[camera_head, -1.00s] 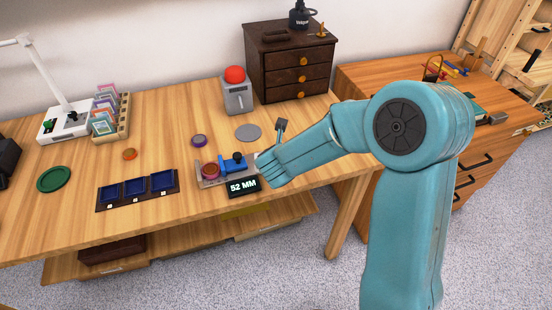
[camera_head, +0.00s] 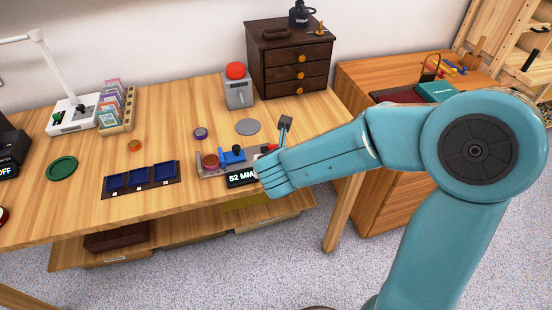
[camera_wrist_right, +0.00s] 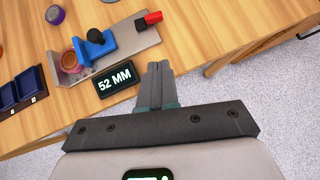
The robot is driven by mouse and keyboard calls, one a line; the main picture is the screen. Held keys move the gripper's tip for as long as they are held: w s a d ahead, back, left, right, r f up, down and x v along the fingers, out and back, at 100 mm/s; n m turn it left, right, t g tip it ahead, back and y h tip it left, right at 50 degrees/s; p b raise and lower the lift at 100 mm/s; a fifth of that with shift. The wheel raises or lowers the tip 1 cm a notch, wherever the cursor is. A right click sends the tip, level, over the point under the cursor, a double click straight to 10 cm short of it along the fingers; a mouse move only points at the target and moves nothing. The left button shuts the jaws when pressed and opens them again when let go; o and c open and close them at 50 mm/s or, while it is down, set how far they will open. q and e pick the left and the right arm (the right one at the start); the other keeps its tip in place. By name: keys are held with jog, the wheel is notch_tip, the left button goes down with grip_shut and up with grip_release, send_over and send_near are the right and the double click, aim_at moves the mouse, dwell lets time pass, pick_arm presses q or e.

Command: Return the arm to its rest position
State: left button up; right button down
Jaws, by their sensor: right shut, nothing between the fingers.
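My right arm (camera_head: 400,150) reaches in from the right in the head view. Its hand is over the front edge of the wooden table, beside a small measuring device with a "52 MM" display (camera_head: 240,178). In the right wrist view my right gripper (camera_wrist_right: 158,68) is shut and empty, its fingers together just right of the display (camera_wrist_right: 114,80). The gripper's fingertips are mostly hidden behind the hand in the head view. My left gripper is not in view.
A blue-clamped gauge (camera_head: 232,156) holds a red-brown disc (camera_head: 211,161). A tray with blue compartments (camera_head: 142,191), a green disc (camera_head: 62,168), a grey box with a red button (camera_head: 237,90) and a dark drawer chest (camera_head: 290,62) stand on the table. Floor (camera_head: 220,270) is clear in front.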

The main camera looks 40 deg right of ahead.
jog(key=shift+s+a+r, duration=0.15)
jog(key=shift+s+r, duration=0.1)
jog(key=shift+r, duration=0.05)
jog(key=shift+s, duration=0.1)
